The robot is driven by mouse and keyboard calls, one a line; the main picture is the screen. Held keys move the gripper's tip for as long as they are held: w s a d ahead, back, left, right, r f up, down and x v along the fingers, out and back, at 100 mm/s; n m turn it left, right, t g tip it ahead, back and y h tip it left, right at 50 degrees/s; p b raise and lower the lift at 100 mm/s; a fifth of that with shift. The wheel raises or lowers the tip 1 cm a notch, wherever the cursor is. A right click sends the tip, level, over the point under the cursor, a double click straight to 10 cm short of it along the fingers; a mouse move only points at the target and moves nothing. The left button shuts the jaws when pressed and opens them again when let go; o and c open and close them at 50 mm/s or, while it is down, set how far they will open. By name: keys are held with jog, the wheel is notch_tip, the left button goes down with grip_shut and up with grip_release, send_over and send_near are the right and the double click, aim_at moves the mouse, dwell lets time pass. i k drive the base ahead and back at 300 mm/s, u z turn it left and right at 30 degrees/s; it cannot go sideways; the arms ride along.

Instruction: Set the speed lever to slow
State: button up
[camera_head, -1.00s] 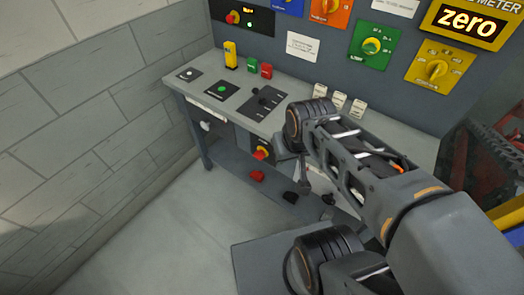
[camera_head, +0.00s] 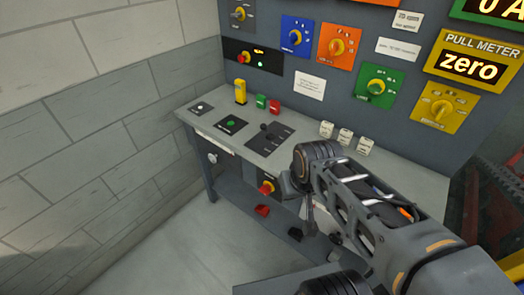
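A black plate (camera_head: 268,140) with faint pale marks lies on the grey console top, left of my arm. A small dark lever with a round knob (camera_head: 264,127) stands on it, near the plate's far left side; I take it for the speed lever. The marks are too small to read. My arm reaches in from the lower right to a dark round joint right of the plate. What seems to be my gripper (camera_head: 309,218) hangs below that joint, in front of the console's front edge and apart from the lever. Its fingers are too small and dark to judge.
On the console (camera_head: 200,122) are a white button, a green button (camera_head: 230,122), a yellow upright switch (camera_head: 240,92), red and green blocks, and white rockers (camera_head: 345,136). Coloured dial panels (camera_head: 376,86) cover the back panel. A wall stands left.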

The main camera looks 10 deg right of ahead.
aim_at(263, 127)
jog(key=z, duration=0.1)
jog(key=k, duration=0.5)
jog(key=u, duration=0.85)
jog(key=i, duration=1.1)
jog(key=z, duration=0.35)
